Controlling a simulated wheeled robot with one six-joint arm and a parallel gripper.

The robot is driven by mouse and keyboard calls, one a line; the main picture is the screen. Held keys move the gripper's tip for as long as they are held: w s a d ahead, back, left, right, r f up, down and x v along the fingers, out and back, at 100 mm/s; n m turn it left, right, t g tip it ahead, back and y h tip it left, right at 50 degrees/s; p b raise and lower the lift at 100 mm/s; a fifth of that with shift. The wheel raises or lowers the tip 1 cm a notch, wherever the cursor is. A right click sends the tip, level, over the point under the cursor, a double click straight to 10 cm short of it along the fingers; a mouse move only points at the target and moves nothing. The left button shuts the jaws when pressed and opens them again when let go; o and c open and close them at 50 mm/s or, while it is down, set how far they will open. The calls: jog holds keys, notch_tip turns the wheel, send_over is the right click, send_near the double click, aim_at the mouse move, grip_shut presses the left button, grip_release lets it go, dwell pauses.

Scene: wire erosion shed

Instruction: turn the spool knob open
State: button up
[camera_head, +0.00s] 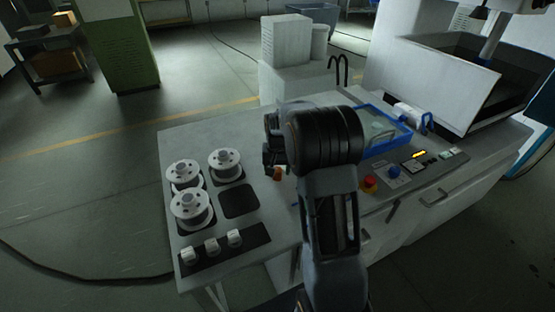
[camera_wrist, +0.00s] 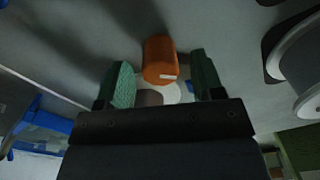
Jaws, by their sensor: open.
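An orange knob (camera_wrist: 160,57) with a short white mark shows in the wrist view, in front of a pale round base. I take it as the spool knob. In the head view only a small orange part (camera_head: 277,174) shows beside my wrist; my arm hides much around it. My gripper (camera_wrist: 162,80) is open, with one green-padded finger on each side of the knob. A gap shows between each finger and the knob; nothing is held. In the head view my gripper (camera_head: 271,150) is partly hidden by my wrist.
White wire spools (camera_head: 190,208) stand at the table's left, behind a black strip of small white bobbins (camera_head: 212,245). A blue-rimmed tray (camera_head: 404,137) lies right of my wrist. Nearer stand a red button (camera_head: 369,183) and a blue knob (camera_head: 393,172). White boxes (camera_head: 290,75) stand behind.

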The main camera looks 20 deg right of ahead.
aim_at(278, 169)
notch_tip(278, 169, up, 14)
jog(key=shift+f+b, duration=0.25)
jog(key=shift+b, duration=0.1)
dwell(0.5)
